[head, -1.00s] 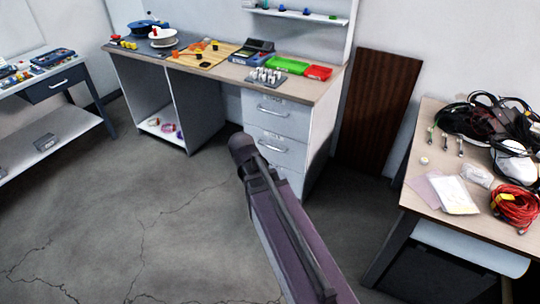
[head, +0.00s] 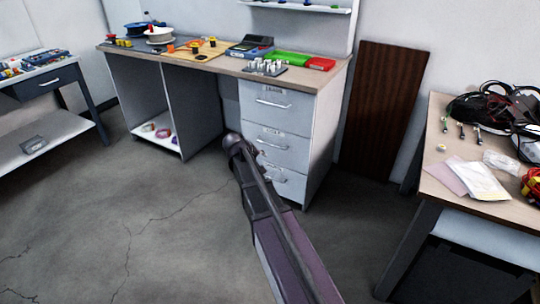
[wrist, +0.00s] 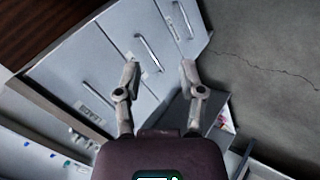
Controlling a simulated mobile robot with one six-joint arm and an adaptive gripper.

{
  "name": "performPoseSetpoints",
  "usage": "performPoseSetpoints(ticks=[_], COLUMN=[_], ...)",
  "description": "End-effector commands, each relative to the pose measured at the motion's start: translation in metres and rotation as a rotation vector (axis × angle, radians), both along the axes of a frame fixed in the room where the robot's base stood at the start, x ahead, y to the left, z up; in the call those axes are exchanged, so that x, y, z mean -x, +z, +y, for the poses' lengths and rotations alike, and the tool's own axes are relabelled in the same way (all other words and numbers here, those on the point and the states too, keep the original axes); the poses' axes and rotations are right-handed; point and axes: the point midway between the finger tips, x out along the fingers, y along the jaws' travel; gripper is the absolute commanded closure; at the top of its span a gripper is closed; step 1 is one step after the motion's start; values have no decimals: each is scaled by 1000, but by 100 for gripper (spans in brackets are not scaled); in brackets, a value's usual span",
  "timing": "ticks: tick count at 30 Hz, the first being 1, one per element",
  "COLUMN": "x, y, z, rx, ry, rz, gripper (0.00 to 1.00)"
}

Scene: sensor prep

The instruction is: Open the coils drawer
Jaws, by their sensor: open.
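A white cabinet with three stacked drawers stands under the right end of the workbench: a top drawer (head: 290,112), a middle drawer (head: 292,152) and a bottom drawer (head: 288,187). All look shut. Each has a bar handle and a small label; I cannot read which says coils. In the wrist view the drawer fronts appear turned, with the middle handle (wrist: 148,52) and the bottom handle (wrist: 182,20) beyond the fingers. My gripper (wrist: 160,72) is open and empty, its fingers apart in front of the drawer fronts, touching no handle that I can see. In the head view my arm hides part of the lower drawers.
The workbench top (head: 215,64) carries spools, a green bin (head: 287,59), a red bin (head: 320,64) and small parts. A brown panel (head: 383,110) leans on the wall. A cluttered table (head: 425,180) stands at right. The floor before the drawers is clear.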

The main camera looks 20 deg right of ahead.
Motion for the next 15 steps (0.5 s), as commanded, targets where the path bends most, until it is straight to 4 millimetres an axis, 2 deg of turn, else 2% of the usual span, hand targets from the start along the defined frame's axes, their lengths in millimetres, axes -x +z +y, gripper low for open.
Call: performPoseSetpoints(ticks=[1, 15], x=[-13, -95], y=[-18, -77], z=[-4, -38], rx=[24, 259], ry=[8, 101], rz=[-7, -62], gripper=[49, 49])
